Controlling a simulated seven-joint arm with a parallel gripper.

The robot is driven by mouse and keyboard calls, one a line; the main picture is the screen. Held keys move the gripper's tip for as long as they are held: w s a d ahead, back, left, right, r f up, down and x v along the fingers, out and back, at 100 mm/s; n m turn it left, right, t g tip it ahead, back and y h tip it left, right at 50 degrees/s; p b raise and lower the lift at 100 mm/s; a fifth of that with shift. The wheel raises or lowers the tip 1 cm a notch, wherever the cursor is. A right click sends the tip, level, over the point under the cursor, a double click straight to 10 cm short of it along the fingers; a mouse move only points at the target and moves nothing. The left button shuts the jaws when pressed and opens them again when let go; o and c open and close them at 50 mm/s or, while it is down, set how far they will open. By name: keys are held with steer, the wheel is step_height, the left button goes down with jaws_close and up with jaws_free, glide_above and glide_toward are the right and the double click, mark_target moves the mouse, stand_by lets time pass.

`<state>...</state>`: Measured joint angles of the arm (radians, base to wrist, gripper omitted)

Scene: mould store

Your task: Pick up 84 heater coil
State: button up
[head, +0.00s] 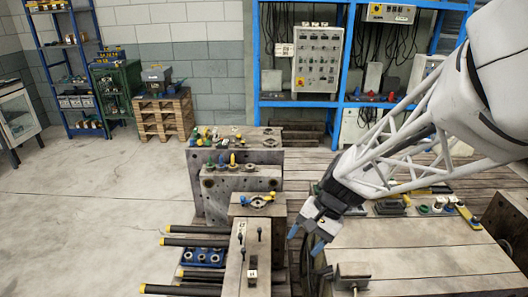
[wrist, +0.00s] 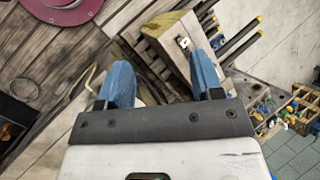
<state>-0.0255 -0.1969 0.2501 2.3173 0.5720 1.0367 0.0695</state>
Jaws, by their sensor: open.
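No number 84 is readable in either view, so I cannot tell for certain which thing is the heater coil. A small white piece with a dark mark (head: 252,274) sits on the long pale block (head: 236,262) in the head view. My gripper (head: 305,240) has blue fingertips and hangs to the right of that block, pointing down. In the wrist view my gripper (wrist: 161,72) is open, with nothing held between the fingers.
Dark yellow-tipped bars (head: 190,242) stick out left of the block. A blue tray of round parts (head: 203,257) lies among them. Stepped steel blocks (head: 242,180) with small parts stand behind. A wooden bench top (head: 420,255) lies at right. The floor (head: 90,200) at left is clear.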

mark_target(254, 273)
steer(key=w+a+f+m+y, duration=0.2)
steer(key=w+a+f+m, duration=0.2)
steer(key=f, duration=0.7)
steer(key=w+a+f+m+y, duration=0.3)
steer(key=w+f, duration=0.3)
steer(key=f, duration=0.6)
steer(key=w+a+f+m+y, duration=0.2)
steer(key=w+a+f+m, duration=0.2)
steer(key=f, duration=0.7)
steer(key=shift+w+a+f+m+t+y, duration=0.35)
steer(key=shift+w+m+t+y, duration=0.1)
steer(key=shift+m, duration=0.15)
steer(key=shift+r, duration=0.1)
steer(key=shift+a, duration=0.15)
steer(key=shift+x, duration=2.35)
steer(key=c, duration=1)
